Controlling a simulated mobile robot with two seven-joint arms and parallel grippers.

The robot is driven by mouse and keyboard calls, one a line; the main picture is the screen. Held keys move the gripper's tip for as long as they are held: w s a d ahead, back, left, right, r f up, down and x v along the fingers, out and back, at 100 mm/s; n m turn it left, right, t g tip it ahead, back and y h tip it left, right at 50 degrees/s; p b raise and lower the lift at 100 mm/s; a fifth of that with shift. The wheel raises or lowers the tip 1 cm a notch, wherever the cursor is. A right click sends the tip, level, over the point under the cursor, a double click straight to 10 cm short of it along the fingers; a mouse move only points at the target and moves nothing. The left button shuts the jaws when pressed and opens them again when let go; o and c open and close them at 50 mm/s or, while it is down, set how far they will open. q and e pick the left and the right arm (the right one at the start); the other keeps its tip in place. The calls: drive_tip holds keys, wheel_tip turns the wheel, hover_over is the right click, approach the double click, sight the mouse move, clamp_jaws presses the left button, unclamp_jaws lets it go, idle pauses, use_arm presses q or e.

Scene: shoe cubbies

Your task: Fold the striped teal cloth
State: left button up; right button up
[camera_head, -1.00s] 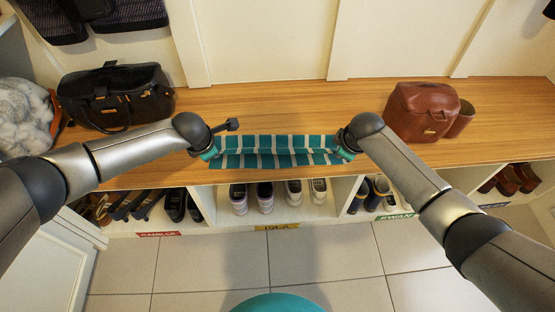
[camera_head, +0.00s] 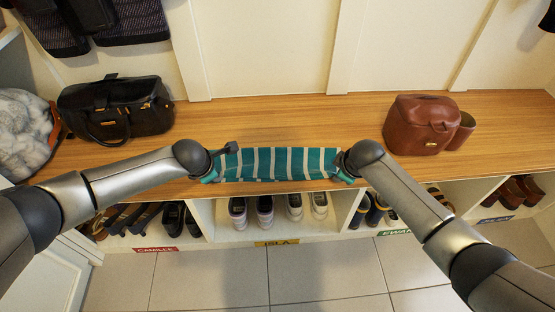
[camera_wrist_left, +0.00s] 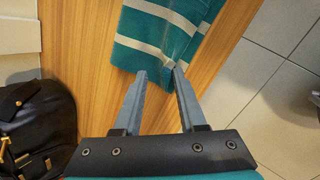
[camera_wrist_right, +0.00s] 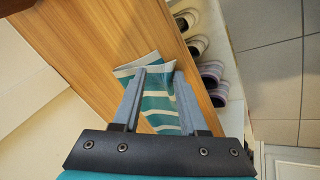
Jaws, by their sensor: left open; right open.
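The striped teal cloth (camera_head: 275,164) lies as a narrow strip along the front of the wooden bench top, with white stripes running front to back. My left gripper (camera_head: 212,174) is at its left end and my right gripper (camera_head: 343,173) at its right end. In the left wrist view, my left gripper's fingers (camera_wrist_left: 160,72) are open, with a cloth corner (camera_wrist_left: 165,35) near the tips. In the right wrist view, my right gripper's fingers (camera_wrist_right: 158,74) are open, with the cloth (camera_wrist_right: 158,103) between and beneath them. Whether the layers lie flush is hidden.
A black handbag (camera_head: 118,108) stands on the bench (camera_head: 285,115) at left, and a brown leather bag (camera_head: 418,124) at right. Cubbies with shoes (camera_head: 265,210) are below the bench's front edge. The bench behind the cloth is clear.

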use_arm(q)
drive_tip(key=shift+o, duration=0.7)
use_arm(e)
drive_tip(key=shift+o, duration=0.7)
use_arm(q)
drive_tip(key=shift+s+d+r, duration=0.1)
drive_tip(key=shift+s+r, duration=0.1)
drive_tip(key=shift+r, duration=0.15)
use_arm(e)
drive_tip(key=shift+s+r, duration=0.2)
drive_tip(key=shift+r, duration=0.25)
use_arm(q)
drive_tip(key=s+v, duration=0.1)
drive_tip(key=v, duration=0.9)
drive_tip(key=shift+f, duration=0.25)
use_arm(e)
drive_tip(key=s+v, duration=0.1)
drive_tip(key=v, duration=0.8)
drive_tip(key=shift+s, duration=0.15)
use_arm(q)
drive_tip(key=shift+c, duration=0.2)
use_arm(e)
drive_tip(key=shift+r, duration=0.1)
drive_tip(key=shift+c, duration=0.2)
